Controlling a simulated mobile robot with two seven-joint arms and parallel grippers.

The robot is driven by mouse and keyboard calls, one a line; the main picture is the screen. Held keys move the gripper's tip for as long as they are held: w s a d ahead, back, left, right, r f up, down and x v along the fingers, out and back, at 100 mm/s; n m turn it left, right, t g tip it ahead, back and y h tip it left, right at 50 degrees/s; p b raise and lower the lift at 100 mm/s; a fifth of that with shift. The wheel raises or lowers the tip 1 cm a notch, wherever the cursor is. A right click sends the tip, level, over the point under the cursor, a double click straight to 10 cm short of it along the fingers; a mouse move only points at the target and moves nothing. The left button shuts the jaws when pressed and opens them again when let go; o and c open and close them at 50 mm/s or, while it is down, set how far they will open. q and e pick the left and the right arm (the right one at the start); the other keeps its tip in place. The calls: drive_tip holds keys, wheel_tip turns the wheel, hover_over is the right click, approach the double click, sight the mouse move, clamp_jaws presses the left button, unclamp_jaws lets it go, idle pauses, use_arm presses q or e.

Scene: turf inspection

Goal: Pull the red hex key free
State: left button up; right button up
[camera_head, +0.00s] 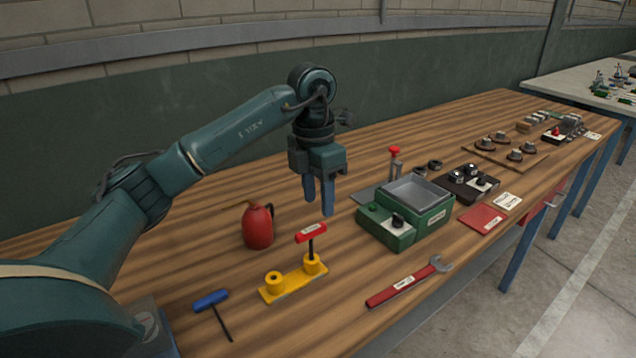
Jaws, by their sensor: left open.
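The red hex key (311,233) has a red T-handle and a dark shaft. It stands upright in the right socket of a yellow two-socket holder (289,285) on the wooden bench. The holder's left socket (273,279) is empty. A blue T-handled key (212,300) lies on the bench to the left of the holder. My left gripper (318,196) is open and empty, pointing down. In the picture its fingers are just above the red handle, apart from it. My right gripper is not in view.
A red oil can (258,227) stands close behind the holder. A red-handled wrench (409,282) lies to the right. A green box with a grey tray (424,215) stands further right. The bench front (330,320) is clear.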

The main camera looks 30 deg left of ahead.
sight(311, 241)
use_arm(q)
drive_tip(key=shift+w+a+r+y, duration=0.1)
drive_tip(key=shift+a+r+y, duration=0.35)
drive_tip(key=shift+a, duration=0.3)
drive_tip(key=shift+a+f, duration=0.15)
wheel_tip(311, 241, down, 13)
drive_tip(key=shift+r+p, duration=0.2)
drive_tip(key=shift+p, duration=0.25)
clamp_jaws()
